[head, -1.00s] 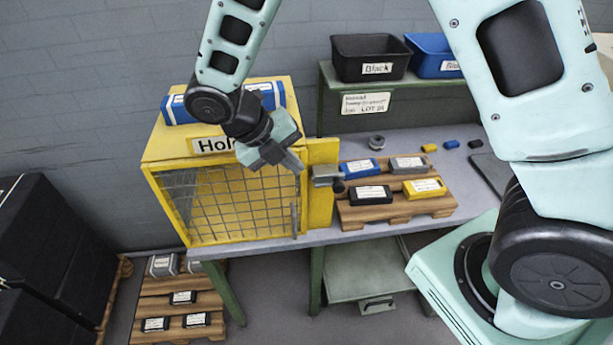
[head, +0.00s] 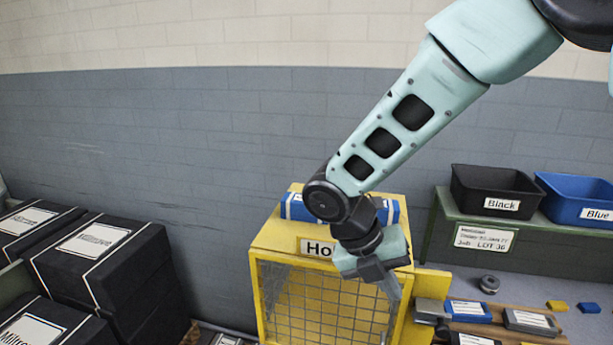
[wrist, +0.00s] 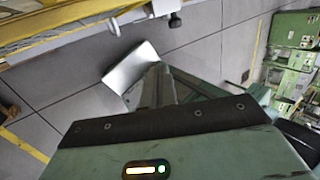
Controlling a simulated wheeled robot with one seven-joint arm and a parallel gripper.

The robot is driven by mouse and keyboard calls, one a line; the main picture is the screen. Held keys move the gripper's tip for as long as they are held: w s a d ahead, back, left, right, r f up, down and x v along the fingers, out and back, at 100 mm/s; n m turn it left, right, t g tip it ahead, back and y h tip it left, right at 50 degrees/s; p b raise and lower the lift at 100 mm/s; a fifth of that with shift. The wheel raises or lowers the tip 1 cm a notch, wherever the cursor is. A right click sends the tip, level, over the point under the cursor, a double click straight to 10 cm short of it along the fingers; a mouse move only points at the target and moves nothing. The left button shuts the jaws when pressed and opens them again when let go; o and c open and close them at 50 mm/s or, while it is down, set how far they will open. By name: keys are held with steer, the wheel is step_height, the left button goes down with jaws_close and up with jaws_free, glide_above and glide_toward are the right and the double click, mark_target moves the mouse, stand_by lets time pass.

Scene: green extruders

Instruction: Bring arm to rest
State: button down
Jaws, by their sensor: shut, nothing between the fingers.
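My gripper (head: 389,284) hangs in front of the upper right of the yellow cage (head: 262,300) with a mesh front and a partly hidden "Hold" label (head: 316,247). The gripper is shut with nothing visible in it. My arm reaches to it from the upper right of the head view. In the wrist view, the gripper's fingers (wrist: 158,85) point out over a grey tiled floor. A yellow edge (wrist: 60,38) crosses the upper left there.
A blue box (head: 295,207) lies on the cage. Black (head: 485,190) and blue (head: 575,200) bins stand on a green shelf at the right. Labelled packs, including a grey one (head: 530,321), lie on a wooden pallet. Black crates (head: 105,270) are stacked at left. Green machinery (wrist: 295,45) shows in the wrist view.

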steer(key=s+a+f+m+y+b, duration=0.1)
steer(key=s+m+y+b, duration=0.1)
steer(key=s+m, duration=0.4)
steer(key=s+a+f+m+y+b, duration=0.1)
steer(key=s+f+m+y+b, duration=0.1)
steer(key=s+m, duration=0.4)
steer(key=s+a+f+m+t+y+b, duration=0.1)
steer(key=s+m+b, duration=0.3)
steer(key=m, duration=0.8)
steer(key=shift+s+f+m+y+b, duration=0.35)
steer(key=shift+s+y, duration=0.35)
steer(key=shift+s, duration=0.3)
